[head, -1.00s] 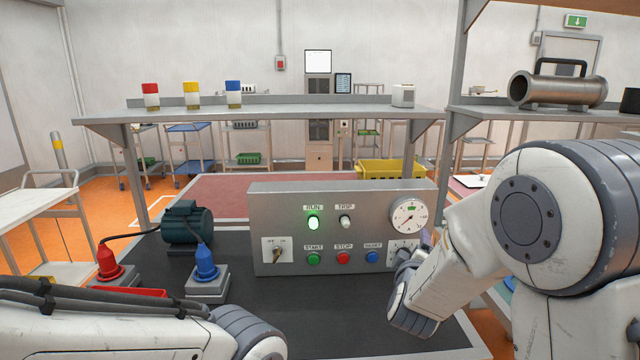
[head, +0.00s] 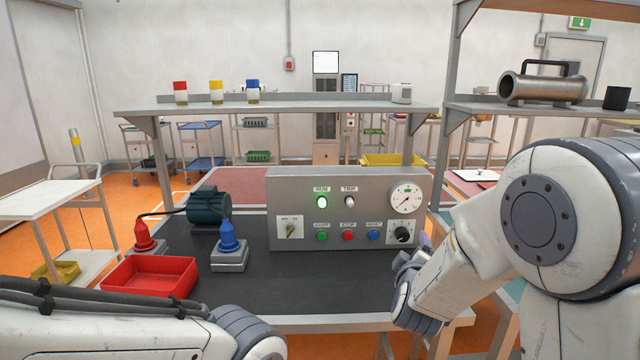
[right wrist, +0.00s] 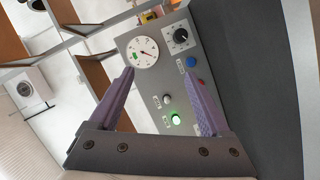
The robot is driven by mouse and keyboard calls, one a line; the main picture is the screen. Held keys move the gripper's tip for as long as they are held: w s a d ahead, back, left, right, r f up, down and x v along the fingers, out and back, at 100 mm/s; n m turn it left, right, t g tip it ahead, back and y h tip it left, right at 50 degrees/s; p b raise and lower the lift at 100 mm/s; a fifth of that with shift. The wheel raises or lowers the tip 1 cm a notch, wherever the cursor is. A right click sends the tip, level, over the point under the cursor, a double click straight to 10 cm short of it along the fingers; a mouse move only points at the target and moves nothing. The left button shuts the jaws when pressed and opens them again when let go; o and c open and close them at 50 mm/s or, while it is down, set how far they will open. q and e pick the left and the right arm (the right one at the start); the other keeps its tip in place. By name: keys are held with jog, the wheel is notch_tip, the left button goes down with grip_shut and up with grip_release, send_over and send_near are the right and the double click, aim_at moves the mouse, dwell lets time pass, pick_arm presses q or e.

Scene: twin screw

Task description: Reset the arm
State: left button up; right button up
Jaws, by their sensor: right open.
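My right gripper (head: 424,250) is at the right end of the grey control panel (head: 300,185), mostly behind my own wrist. In the right wrist view its two purple fingers (right wrist: 160,80) are apart with nothing between them. The panel shows beyond the fingers, with its gauge (right wrist: 145,53), black knob (right wrist: 180,36) and lit green RUN lamp (right wrist: 176,119). In the head view the gauge (head: 406,198) and knob (head: 402,235) are uncovered. My left arm crosses the lower left, and its gripper is out of frame.
A red tray (head: 150,278), a red plug (head: 142,236), a blue plug (head: 228,238) and a green motor (head: 208,207) are left of the panel on the dark bench top (head: 310,290). A shelf (head: 290,108) stands behind. The bench front is mostly clear.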

jog(key=s+a+f+g+y+b, duration=0.35)
jog(key=s+a+f, duration=0.25)
jog(key=s+a, duration=0.25)
jog(key=s+a+f+g+y+b, duration=0.2)
jog(key=s+a+f+g+y, duration=0.25)
jog(key=s+a+f, duration=0.35)
jog(key=s+f+m+g+h+b, duration=0.15)
jog(key=s+g, duration=0.25)
jog(key=s, duration=0.6)
jog(key=s+f+m+g+h+b, duration=0.1)
jog(key=s+f+g+b, duration=0.2)
jog(key=s, duration=0.6)
notch_tip(320, 180, up, 13)
jog(key=d+p, duration=0.1)
jog(key=p, duration=1.1)
jog(key=shift+s+p, duration=0.35)
jog(key=shift+p, duration=0.05)
jog(key=shift+d+f, duration=0.1)
